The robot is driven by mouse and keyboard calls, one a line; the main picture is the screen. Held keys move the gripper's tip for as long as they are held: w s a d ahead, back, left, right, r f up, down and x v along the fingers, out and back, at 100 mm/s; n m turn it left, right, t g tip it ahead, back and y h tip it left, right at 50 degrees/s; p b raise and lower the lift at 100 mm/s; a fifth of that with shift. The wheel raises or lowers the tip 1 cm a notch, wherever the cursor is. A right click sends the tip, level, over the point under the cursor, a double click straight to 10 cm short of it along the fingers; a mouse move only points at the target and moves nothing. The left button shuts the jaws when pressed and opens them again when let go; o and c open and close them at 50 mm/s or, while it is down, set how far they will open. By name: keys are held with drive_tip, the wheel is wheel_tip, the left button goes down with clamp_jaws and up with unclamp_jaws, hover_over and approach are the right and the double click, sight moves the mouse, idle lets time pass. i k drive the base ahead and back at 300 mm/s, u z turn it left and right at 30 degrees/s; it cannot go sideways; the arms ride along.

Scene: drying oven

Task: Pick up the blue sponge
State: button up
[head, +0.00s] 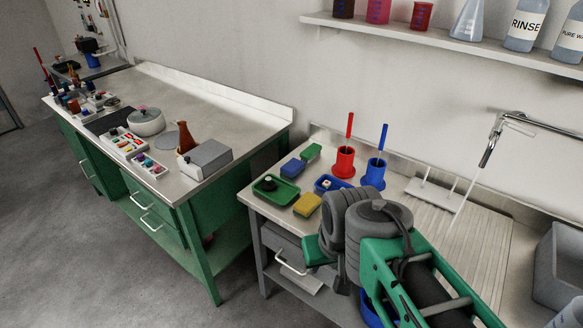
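The blue sponge (292,168) lies flat on the light worktop of the sink bench, near its left edge. A green sponge (311,152) lies just behind it to the right. A yellow sponge (307,204) lies nearer to me, to the right of the green tray. My arm fills the lower right of the head view, to the right of the sponges. My gripper's fingers do not show, and nothing of mine touches the blue sponge.
A green tray (268,195) with a dark item and a blue tray (321,187) flank the yellow sponge. Red (344,163) and blue (374,174) holders with upright brushes stand behind. A drying rack (432,193) and tap (489,147) are right. A cluttered green bench (238,124) stands left across a gap.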

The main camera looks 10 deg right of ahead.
sight(293, 168)
drive_tip(key=u, duration=0.15)
drive_tip(key=i, duration=0.55)
drive_tip(key=u, duration=0.55)
drive_tip(key=i, duration=0.75)
drive_tip(key=u, duration=0.15)
